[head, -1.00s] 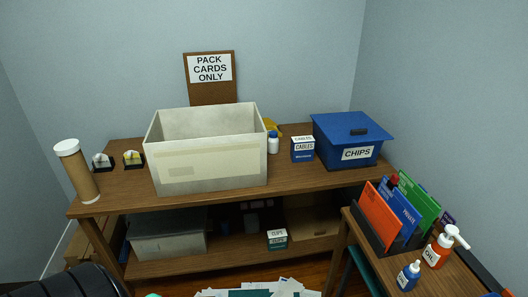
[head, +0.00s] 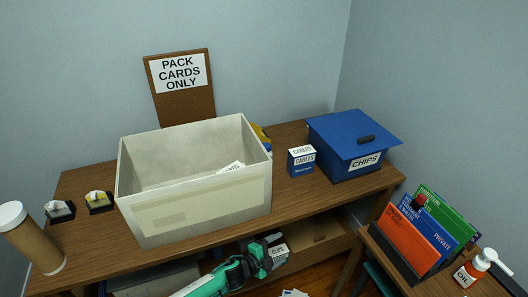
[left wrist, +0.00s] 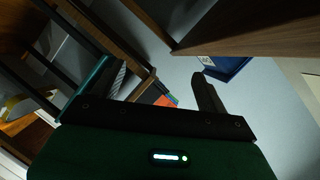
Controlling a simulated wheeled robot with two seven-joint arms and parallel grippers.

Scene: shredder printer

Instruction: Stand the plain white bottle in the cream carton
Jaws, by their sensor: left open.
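The cream carton (head: 195,205) is a large open-topped box on the desk in the head view. A small white lettered item (head: 232,167) shows inside it. The plain white bottle cannot be made out now; the carton's right side covers the spot where a small white bottle stood earlier. My left gripper (head: 272,247) is open, below the desk's front edge and low to the right of the carton, apart from it. My right gripper is not in view.
A blue CHIPS bin (head: 345,150) and a CABLES box (head: 301,161) stand right of the carton. A white-capped brown cylinder (head: 33,240) stands left. A CLIPS box (head: 280,257) is on the lower shelf behind my gripper. Folders (head: 415,235) and an oil bottle (head: 470,270) stand front right.

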